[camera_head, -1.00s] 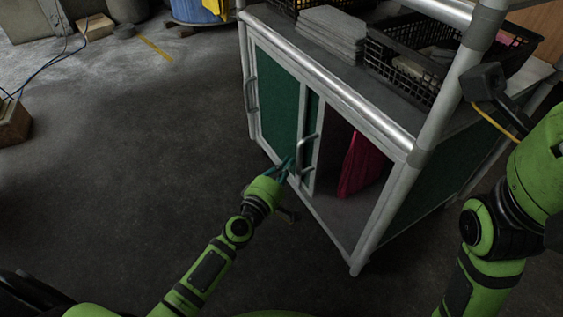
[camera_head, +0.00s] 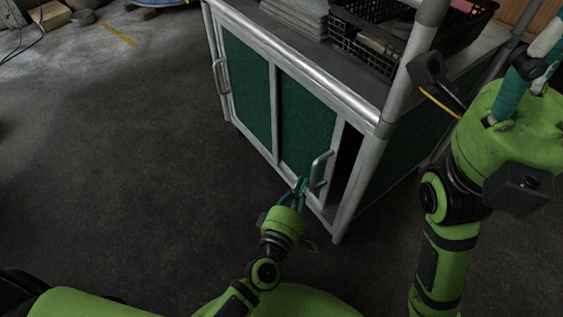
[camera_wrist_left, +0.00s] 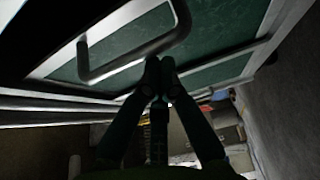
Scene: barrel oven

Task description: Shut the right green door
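The right green door (camera_head: 308,127) is a sliding panel in the front of a metal-framed cabinet. A narrow dark gap (camera_head: 346,160) shows between its right edge and the cabinet's right post. Its metal handle (camera_head: 320,170) stands upright near that edge; the handle also shows in the left wrist view (camera_wrist_left: 127,62). My left gripper (camera_head: 301,186) is at the handle's left side, low down. In the left wrist view its fingertips (camera_wrist_left: 159,66) are together beside the handle bar, not visibly around it. My right gripper (camera_head: 520,85) is raised at the right, partly cut off, its fingers unclear.
The left green door (camera_head: 247,85) with its own handle (camera_head: 219,76) covers the cabinet's left half. A black basket (camera_head: 372,40) and a grey stack (camera_head: 296,17) sit on top. A round metal post (camera_head: 412,60) rises at the front right corner.

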